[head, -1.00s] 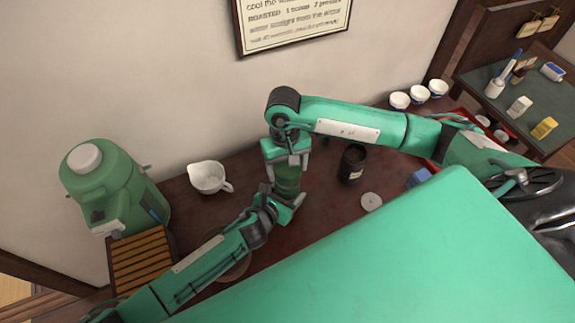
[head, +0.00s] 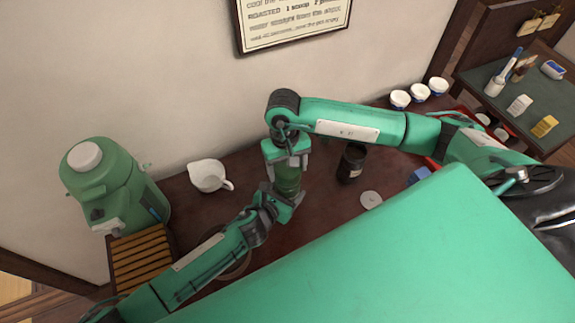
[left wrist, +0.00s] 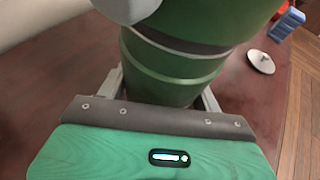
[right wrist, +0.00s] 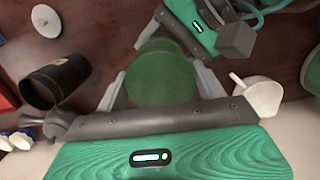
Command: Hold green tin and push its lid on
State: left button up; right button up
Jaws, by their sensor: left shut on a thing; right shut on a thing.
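The green tin (head: 288,183) stands upright on the dark table. It also shows in the left wrist view (left wrist: 165,85), with a dark band and a pale line around it. My left gripper (head: 283,203) is shut on the tin's body from the front left, low down. My right gripper (head: 287,158) comes from above and is shut on the green lid at the tin's top. The lid's round top (right wrist: 160,75) fills the space between the right fingers in the right wrist view. I cannot tell whether the lid sits fully down.
An open black canister (head: 352,163) and a grey disc lid (head: 371,200) stand to the right. A white spouted pitcher (head: 207,177) and a green dispenser (head: 115,190) are at the left. White cups (head: 400,100) line the back right. A blue block (head: 419,176) lies near the red tray.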

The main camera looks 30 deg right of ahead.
jog(key=shift+f, duration=1.05)
dwell(1.7)
jog(key=o, duration=1)
jog(key=shift+r, duration=4)
grip_shut()
